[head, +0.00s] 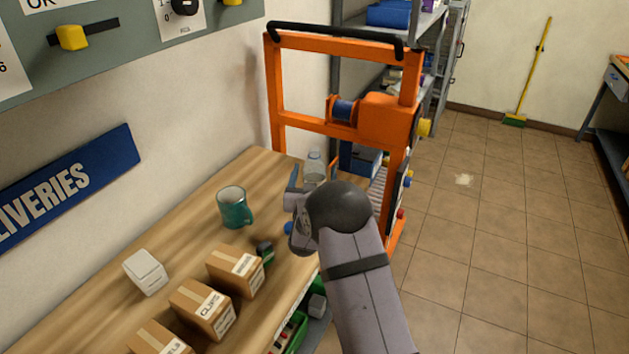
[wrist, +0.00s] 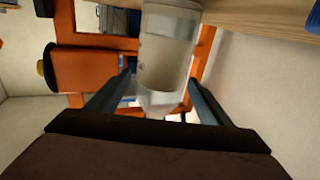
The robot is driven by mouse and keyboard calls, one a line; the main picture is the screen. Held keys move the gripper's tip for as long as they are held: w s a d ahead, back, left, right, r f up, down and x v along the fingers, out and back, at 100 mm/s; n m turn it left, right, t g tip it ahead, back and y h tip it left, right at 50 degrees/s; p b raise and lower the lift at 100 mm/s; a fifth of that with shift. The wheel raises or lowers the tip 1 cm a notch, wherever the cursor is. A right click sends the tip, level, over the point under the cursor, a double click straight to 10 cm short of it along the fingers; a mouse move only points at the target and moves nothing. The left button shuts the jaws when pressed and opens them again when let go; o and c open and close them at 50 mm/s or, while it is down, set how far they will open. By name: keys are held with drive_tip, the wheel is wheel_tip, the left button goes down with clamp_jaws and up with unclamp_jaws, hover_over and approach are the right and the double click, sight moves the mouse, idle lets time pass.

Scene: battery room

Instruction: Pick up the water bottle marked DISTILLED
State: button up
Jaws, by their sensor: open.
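A clear water bottle (head: 314,165) stands near the far end of the wooden bench (head: 262,172), its lower part hidden behind my arm in the head view. In the wrist view the bottle (wrist: 168,45) appears upside down, with its neck end toward the palm. I cannot read any marking on it. My gripper (head: 302,182) is at the bottle, mostly hidden by my own wrist in the head view. In the wrist view my gripper (wrist: 160,78) is open, with one finger on each side of the bottle and gaps showing. I cannot tell how deep it sits between them.
A green mug (head: 233,207) stands left of my gripper. Several cardboard boxes (head: 235,271) and a white box (head: 145,272) are on the nearer bench. An orange frame (head: 275,90) rises just behind the bottle. The floor (head: 500,220) to the right is mostly clear.

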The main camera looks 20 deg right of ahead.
drive_tip(key=shift+p+x, duration=0.5)
drive_tip(key=shift+x, duration=1.65)
drive_tip(key=shift+c, duration=0.2)
drive_tip(key=c, duration=1.3)
drive_tip(key=shift+r, duration=0.3)
wheel_tip(320, 180, up, 9)
drive_tip(key=b, duration=0.1)
drive_tip(key=shift+r+b, duration=0.25)
drive_tip(key=shift+b, duration=0.15)
